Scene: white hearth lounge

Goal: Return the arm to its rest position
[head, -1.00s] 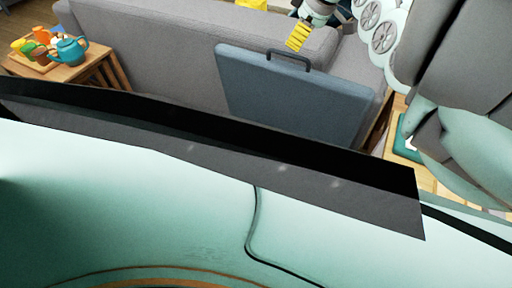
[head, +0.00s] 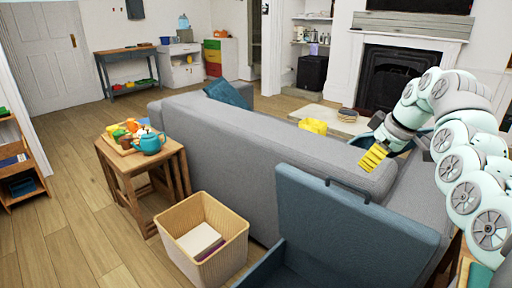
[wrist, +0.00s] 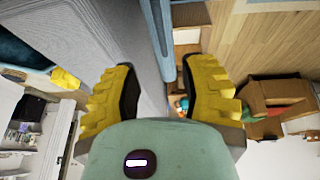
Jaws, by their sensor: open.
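My gripper (head: 373,158) shows as yellow ridged fingers at the right of the head view, above the back of the grey sofa. In the wrist view both yellow fingers of my gripper (wrist: 165,80) stand wide apart with nothing between them. My arm (head: 455,140) is bent, with its pale green links along the right side of the head view. The gripper touches nothing that I can make out.
The grey sofa (head: 235,140) lies below the gripper. A blue-grey case (head: 345,230) with its lid raised stands in front. A woven bin (head: 232,250) and a wooden side table (head: 128,180) with a teal teapot (head: 149,144) stand left. Wooden floor (head: 75,215) is clear at left.

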